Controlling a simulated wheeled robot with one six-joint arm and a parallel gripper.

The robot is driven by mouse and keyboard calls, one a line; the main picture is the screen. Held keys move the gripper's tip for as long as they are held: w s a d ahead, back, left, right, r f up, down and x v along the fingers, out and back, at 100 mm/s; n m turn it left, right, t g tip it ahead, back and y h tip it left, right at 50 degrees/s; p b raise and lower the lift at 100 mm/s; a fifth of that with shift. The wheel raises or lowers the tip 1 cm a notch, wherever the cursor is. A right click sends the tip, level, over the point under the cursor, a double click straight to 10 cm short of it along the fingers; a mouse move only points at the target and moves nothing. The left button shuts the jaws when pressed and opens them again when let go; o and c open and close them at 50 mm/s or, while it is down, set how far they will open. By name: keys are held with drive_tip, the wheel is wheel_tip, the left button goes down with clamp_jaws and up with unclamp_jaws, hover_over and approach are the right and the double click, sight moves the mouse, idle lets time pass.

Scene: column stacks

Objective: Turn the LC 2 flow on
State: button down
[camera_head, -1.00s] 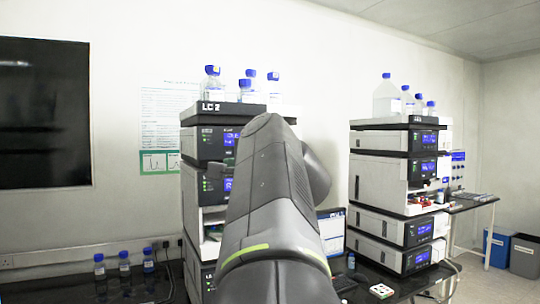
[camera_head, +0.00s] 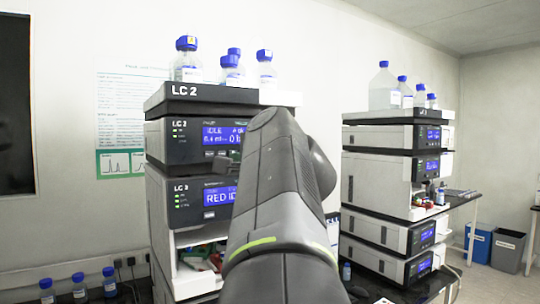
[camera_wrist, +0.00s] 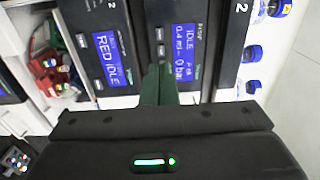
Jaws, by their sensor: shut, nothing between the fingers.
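The LC 2 stack stands left of centre in the head view, with its name on the black top tray (camera_head: 190,93). The upper module screen (camera_head: 222,135) reads IDLE, 0.4 ml and 0 bar; it also shows in the wrist view (camera_wrist: 185,52). Small buttons (camera_wrist: 161,48) sit beside the upper screen. My gripper (camera_wrist: 158,72) is shut and empty, its fingertips in front of the upper module near these buttons; contact cannot be told. My arm hides part of the stack.
Blue-capped bottles (camera_head: 187,60) stand on the LC 2 tray. A second instrument stack (camera_head: 380,190) stands to the right, with bottles on top. More bottles (camera_head: 79,287) stand on the bench at lower left. Two bins (camera_head: 508,250) stand on the floor at far right.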

sight(210, 154)
drive_tip(key=shift+w, duration=0.15)
drive_tip(key=p+x, duration=0.5)
drive_tip(key=x, duration=0.9)
